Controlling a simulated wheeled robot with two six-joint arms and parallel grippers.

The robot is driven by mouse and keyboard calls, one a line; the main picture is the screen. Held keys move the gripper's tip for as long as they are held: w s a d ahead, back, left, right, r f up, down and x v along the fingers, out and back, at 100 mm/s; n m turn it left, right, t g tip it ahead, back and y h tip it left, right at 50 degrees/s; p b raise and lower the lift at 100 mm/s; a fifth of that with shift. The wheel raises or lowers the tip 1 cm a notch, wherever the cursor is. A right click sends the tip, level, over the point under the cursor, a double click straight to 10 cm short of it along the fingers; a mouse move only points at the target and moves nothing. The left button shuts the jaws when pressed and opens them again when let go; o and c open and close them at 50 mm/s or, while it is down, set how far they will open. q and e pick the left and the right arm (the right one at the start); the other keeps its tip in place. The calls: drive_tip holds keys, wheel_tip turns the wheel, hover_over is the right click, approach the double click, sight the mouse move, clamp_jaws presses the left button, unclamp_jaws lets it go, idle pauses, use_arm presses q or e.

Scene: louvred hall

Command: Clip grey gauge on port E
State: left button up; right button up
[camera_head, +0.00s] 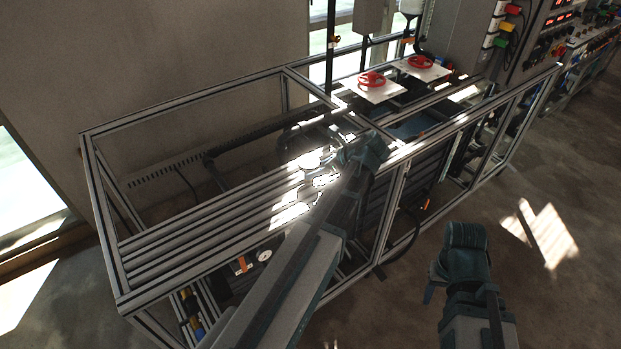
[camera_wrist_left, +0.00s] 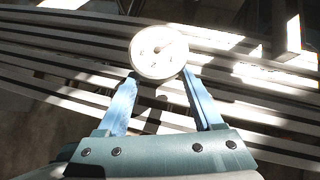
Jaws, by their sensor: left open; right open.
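A round gauge (camera_wrist_left: 158,53) with a pale dial and grey rim shows in the left wrist view, at the tips of my left gripper (camera_wrist_left: 158,79). Its two blue fingers stand apart, one on each side of its lower edge; I cannot tell whether they touch it. In the head view the gauge (camera_head: 310,160) is a glaring pale spot over the slatted profile bed, beside my left gripper (camera_head: 332,161). My right gripper (camera_head: 432,284) is open and empty over the floor at the lower right. No port lettering is readable, so I cannot tell which is port E.
A metal profile frame (camera_head: 180,115) surrounds the slatted bed (camera_head: 190,243). Two red handwheels (camera_head: 372,79) (camera_head: 420,62) stand on white plates behind. A small white dial (camera_head: 264,255) and an orange part (camera_head: 241,265) sit low inside the frame. Floor at the right is clear.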

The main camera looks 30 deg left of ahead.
sight(311, 181)
use_arm(q)
drive_tip(key=shift+b+x, duration=1)
drive_tip(key=shift+x, duration=0.95)
clamp_jaws()
